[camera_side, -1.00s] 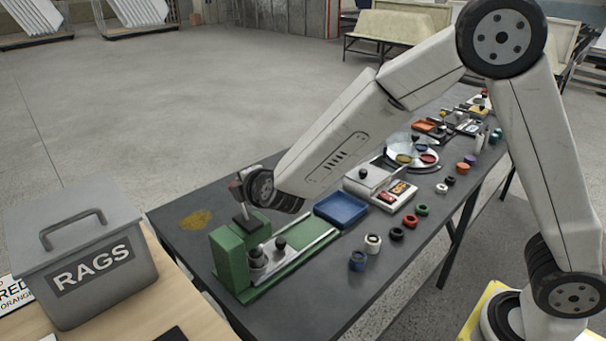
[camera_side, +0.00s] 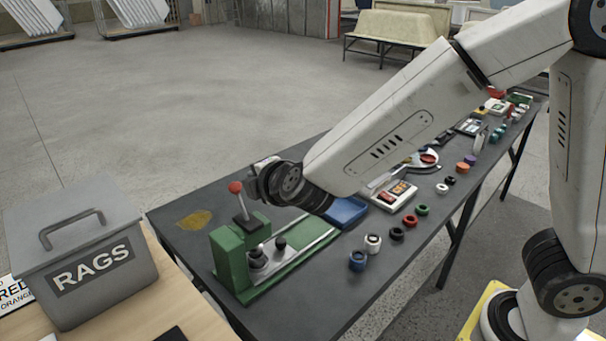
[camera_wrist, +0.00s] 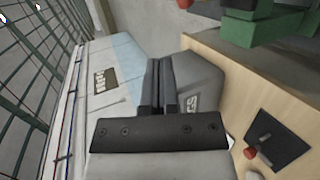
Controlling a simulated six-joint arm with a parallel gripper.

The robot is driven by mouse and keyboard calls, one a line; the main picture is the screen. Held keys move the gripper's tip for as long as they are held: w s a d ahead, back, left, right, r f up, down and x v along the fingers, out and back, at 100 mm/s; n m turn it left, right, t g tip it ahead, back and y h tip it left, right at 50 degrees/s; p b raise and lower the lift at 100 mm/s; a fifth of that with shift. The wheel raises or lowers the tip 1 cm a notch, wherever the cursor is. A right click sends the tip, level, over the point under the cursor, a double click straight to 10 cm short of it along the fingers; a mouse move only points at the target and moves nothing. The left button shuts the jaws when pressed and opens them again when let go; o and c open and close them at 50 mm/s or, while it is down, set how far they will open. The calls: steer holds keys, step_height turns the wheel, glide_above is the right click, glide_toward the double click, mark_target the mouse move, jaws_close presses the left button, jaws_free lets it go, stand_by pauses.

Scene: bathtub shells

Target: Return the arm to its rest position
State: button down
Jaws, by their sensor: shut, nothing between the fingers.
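My gripper (camera_wrist: 158,66) is shut and empty in the wrist view, its two dark fingers side by side. Past the fingers lies the grey rags bin (camera_wrist: 203,78), partly hidden by them. In the side view my wrist hangs over the bench just right of the green press (camera_side: 230,256), whose red-knobbed lever (camera_side: 236,187) stands up beside it. My fingers are not clearly visible there, and I cannot tell the gap between wrist and lever. My forearm runs up to the right across the bench.
The dark bench (camera_side: 320,308) holds a blue tray (camera_side: 347,212), several coloured rings and small fixtures, partly behind my forearm. The rags bin (camera_side: 80,262) stands on a wooden table (camera_side: 165,305) at the left. Open floor (camera_side: 190,105) lies behind the bench.

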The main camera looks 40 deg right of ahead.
stand_by(0.4)
steer(key=s+d+f+m+g+y, duration=0.1)
steer(key=s+d+f+m+g, duration=0.4)
steer(key=s+d+f+m, duration=0.1)
steer(key=s+d+f+m+g+y, duration=0.1)
steer(key=s+d+f+m+g, duration=0.4)
steer(key=s+m, duration=0.5)
steer(key=s+d+f, duration=0.1)
steer(key=d, duration=0.1)
steer(key=shift+s+d+f+m+y, duration=0.3)
steer(key=shift+s+d+f+y, duration=0.05)
steer(key=shift+d+y, duration=0.05)
stand_by(0.4)
